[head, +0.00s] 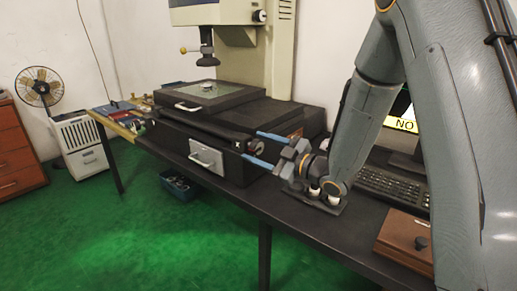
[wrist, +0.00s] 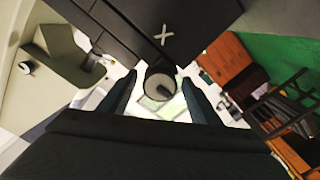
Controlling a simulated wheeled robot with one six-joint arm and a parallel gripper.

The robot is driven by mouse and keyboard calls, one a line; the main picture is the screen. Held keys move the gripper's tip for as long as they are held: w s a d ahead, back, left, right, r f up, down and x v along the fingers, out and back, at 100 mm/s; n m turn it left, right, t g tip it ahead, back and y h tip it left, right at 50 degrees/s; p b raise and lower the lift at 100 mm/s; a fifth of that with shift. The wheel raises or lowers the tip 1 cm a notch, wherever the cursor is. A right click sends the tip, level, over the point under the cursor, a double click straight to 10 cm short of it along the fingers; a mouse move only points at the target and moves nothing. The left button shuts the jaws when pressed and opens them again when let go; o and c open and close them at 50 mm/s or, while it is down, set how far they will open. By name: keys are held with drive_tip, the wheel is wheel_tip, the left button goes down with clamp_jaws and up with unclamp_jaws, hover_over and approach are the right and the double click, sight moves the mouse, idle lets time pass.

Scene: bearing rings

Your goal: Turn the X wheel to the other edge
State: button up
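The X wheel (head: 256,150) sits on the right end of the black stage of the measuring machine (head: 190,120). In the wrist view the wheel (wrist: 158,82) is a round grey face with a dark handle on it, below a black block marked with a pale X (wrist: 164,35). My gripper (head: 250,145) is open, with its two blue fingers on either side of the wheel. In the wrist view the fingers (wrist: 159,77) flank the wheel with gaps on both sides. I cannot tell how far the fingertips reach along it.
A keyboard (head: 390,187), a screen (head: 403,124) and a brown box (head: 405,238) stand to the right on the black table. The green floor in front is mostly clear.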

drive_tip(key=v, duration=0.7)
drive_tip(key=shift+s+d, duration=0.25)
drive_tip(key=shift+d, duration=0.05)
idle(1.2)
drive_tip(key=d+f+m+h+p, duration=0.2)
drive_tip(key=d+m+h+p, duration=0.1)
drive_tip(key=d+m+h, duration=0.5)
drive_tip(key=s+d+m+g+h+p, duration=0.3)
drive_tip(key=s+d+h, duration=0.3)
drive_tip(key=s, duration=0.1)
drive_tip(key=s+r+m+g+p, duration=0.2)
drive_tip(key=s+m+g, duration=0.4)
drive_tip(key=s, duration=1.5)
drive_tip(key=shift+g+p, duration=0.55)
drive_tip(key=shift+g, duration=0.45)
